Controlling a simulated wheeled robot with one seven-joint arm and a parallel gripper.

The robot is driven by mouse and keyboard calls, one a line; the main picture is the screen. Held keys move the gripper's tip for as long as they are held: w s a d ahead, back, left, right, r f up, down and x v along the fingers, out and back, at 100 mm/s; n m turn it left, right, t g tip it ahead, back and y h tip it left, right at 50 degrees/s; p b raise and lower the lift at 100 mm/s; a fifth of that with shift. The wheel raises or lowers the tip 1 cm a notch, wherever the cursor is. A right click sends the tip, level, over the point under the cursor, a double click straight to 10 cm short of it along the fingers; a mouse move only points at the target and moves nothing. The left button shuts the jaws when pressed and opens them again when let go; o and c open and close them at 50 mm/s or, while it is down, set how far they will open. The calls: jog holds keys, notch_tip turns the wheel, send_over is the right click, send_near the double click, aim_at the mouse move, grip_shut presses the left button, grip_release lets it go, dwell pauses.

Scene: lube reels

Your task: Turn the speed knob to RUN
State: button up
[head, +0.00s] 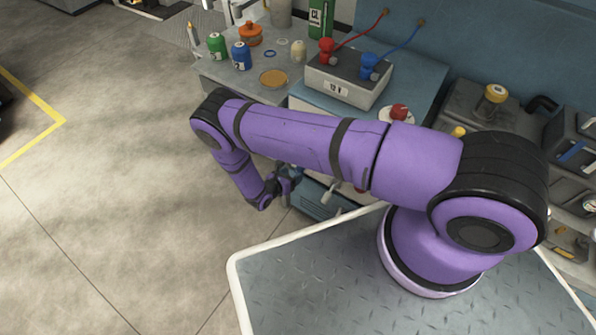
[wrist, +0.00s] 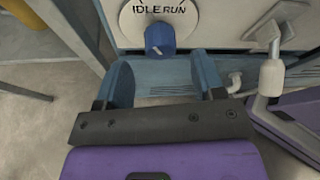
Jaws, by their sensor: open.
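The blue speed knob (wrist: 160,38) shows at the top middle of the wrist view, on a pale dial plate (wrist: 190,18) marked IDLE and RUN. The plate is on the upright front of a light panel. The knob's pointer position is hard to tell at this angle. My gripper (wrist: 165,80) is open, with its two blue fingers spread just below the knob in the picture. The fingers are apart from the knob and nothing is between them. In the head view my gripper (head: 285,180) is partly seen beside the bench front; the knob is hidden there.
A white lever handle (wrist: 272,70) sticks out right of the dial, close to the right finger. A grey box (head: 345,80) with red and blue clamps stands on the bench. Small bottles and an orange pot (head: 250,34) stand behind. Open floor lies left.

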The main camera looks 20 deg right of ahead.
aim_at(297, 172)
jog(key=shift+x, duration=2.3)
jog(key=c, duration=0.9)
